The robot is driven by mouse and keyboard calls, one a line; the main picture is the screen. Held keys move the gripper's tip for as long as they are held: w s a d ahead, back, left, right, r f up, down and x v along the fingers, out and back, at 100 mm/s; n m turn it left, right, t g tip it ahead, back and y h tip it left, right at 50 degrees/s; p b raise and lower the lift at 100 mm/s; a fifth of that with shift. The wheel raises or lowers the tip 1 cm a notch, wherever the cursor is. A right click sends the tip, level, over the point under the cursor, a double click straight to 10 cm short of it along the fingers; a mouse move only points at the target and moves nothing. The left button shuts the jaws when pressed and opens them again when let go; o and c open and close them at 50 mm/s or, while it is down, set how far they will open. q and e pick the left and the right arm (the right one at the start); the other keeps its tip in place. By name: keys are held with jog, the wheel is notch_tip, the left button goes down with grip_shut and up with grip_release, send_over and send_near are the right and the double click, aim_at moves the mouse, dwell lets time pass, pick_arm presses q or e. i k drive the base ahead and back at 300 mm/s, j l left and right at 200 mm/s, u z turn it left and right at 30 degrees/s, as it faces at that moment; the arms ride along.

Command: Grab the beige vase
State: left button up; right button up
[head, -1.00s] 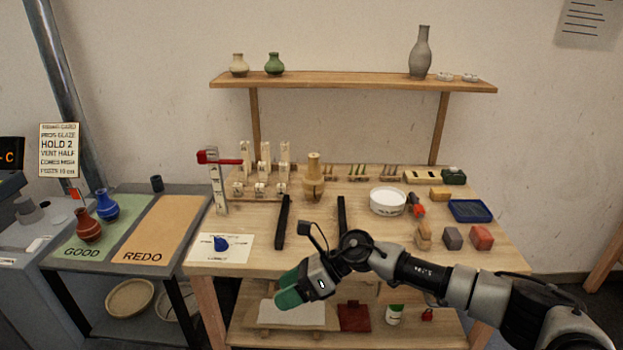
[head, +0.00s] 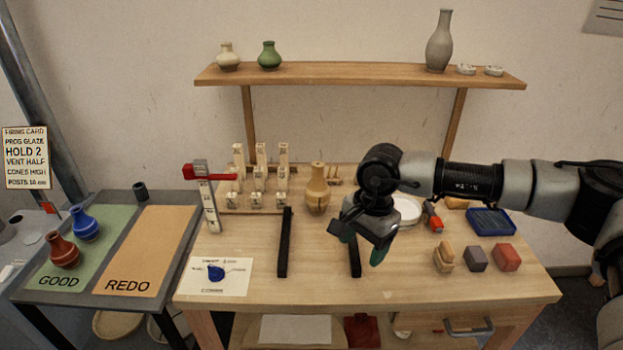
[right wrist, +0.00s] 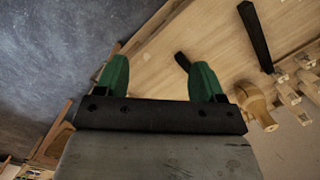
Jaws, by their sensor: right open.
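The beige vase (head: 317,190) stands upright on the table, behind and between two black bars. It also shows in the right wrist view (right wrist: 254,104), at the right beyond the gripper. My right gripper (head: 362,244) is above the table, to the right of and in front of the vase, pointing down. In the right wrist view its green fingers (right wrist: 160,78) are apart with nothing between them. A paler cream vase (head: 228,58) stands on the shelf. My left gripper is not in view.
Black bars (head: 285,243) lie on the table; the right one (head: 355,262) is partly behind my gripper. White cone posts (head: 259,175) stand left of the vase. A red-topped gauge (head: 208,195) stands farther left. Blocks (head: 475,260) sit at the right.

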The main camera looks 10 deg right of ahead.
aim_at(317, 195)
jog(key=i, duration=1.35)
